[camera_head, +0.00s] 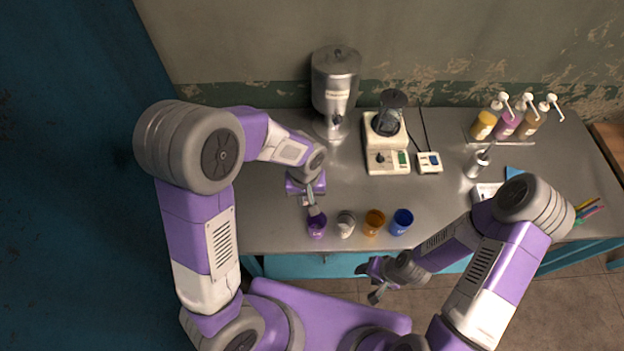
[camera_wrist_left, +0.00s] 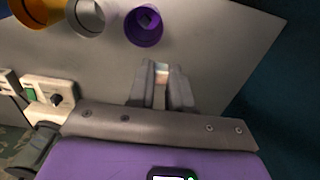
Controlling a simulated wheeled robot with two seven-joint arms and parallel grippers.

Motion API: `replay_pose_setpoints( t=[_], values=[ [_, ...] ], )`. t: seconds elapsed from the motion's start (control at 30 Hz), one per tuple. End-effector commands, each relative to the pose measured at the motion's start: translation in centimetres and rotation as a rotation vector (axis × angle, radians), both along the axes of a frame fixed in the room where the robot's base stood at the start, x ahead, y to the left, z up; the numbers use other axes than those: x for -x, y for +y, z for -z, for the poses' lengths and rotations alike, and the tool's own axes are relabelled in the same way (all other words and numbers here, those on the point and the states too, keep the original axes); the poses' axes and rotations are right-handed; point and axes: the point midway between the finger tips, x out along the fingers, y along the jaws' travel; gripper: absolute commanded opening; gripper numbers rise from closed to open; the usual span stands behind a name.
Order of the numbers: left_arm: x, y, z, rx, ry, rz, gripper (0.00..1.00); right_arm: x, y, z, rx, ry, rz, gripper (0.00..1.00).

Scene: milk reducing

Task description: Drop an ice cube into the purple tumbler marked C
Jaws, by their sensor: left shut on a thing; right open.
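The purple tumbler (camera_head: 317,231) stands at the left end of a row of cups near the counter's front edge. In the left wrist view the purple tumbler (camera_wrist_left: 145,38) is seen from above, with a small square shape inside that I cannot identify. The letter C cannot be read. My left gripper (camera_head: 314,211) is just behind the tumbler's rim in the head view. In the wrist view my left gripper (camera_wrist_left: 161,72) is shut on a small pale thing that looks like an ice cube (camera_wrist_left: 161,70). My right gripper (camera_head: 372,284) is open and empty in front of the counter.
A white cup (camera_head: 346,225), an orange cup (camera_head: 374,223) and a blue cup (camera_head: 401,222) stand right of the tumbler. A metal dispenser (camera_head: 335,90) and a blender-like machine (camera_head: 387,145) stand behind. Pump bottles (camera_head: 507,123) are at the back right.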

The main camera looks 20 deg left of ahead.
Motion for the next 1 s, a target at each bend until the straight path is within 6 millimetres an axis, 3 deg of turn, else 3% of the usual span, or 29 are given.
replay_pose_setpoints(
  t=[0.03,0.1,0.33,1.0],
  values=[
    [0.4,-0.5,-2.0,0.000,0.000,-0.025,0.00,0.0,0.0,-1.9,0.000,0.000,0.000,0.54],
    [0.7,-1.0,-3.1,-0.002,-0.001,-0.060,0.00,0.0,0.0,-2.8,0.000,0.000,0.000,0.54],
    [1.3,-1.8,-4.5,-0.005,-0.003,-0.121,0.00,0.0,0.0,-4.0,0.000,0.000,0.000,0.54],
    [1.3,-1.9,1.5,-0.004,-0.004,-0.126,0.00,0.0,0.0,0.5,0.000,0.000,0.000,0.54]
  ],
)
